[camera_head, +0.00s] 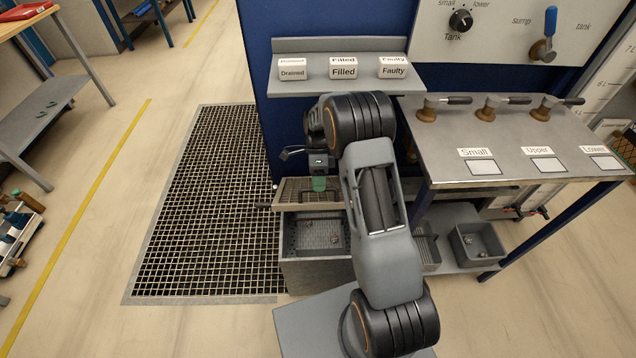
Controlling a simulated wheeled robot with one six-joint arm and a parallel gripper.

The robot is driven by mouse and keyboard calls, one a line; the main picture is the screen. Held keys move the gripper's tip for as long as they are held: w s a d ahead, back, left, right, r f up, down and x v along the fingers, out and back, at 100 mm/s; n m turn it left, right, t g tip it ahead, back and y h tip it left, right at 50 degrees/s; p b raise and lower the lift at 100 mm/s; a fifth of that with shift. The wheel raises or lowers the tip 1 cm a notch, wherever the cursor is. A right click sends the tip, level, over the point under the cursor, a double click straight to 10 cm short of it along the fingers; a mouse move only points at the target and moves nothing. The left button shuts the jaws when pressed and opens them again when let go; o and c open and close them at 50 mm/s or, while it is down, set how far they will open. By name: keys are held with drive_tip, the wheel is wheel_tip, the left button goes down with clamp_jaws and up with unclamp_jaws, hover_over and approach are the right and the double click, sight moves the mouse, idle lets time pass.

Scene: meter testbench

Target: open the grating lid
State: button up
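The grating lid (295,194) is a tan mesh panel in a frame at the back of a grey open-topped box (312,270). The lid appears raised at an angle, and the box's inside with a drain-like spot shows in front of it. A dark rod end sticks out at the lid's left side. My gripper (319,184) points down at the lid's upper middle, with a green part at its tip. The tip overlaps the lid in this view; I cannot tell whether it touches, or whether the fingers are open or shut.
A large floor grating (205,200) lies left of the box. On the right, a grey bench (520,140) carries several valve handles, with trays (478,243) on its lower shelf. A shelf (340,88) with labels "Drained", "Filled" and "Faulty" is behind my arm.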

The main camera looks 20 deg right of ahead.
drive_tip(key=shift+o, duration=1.3)
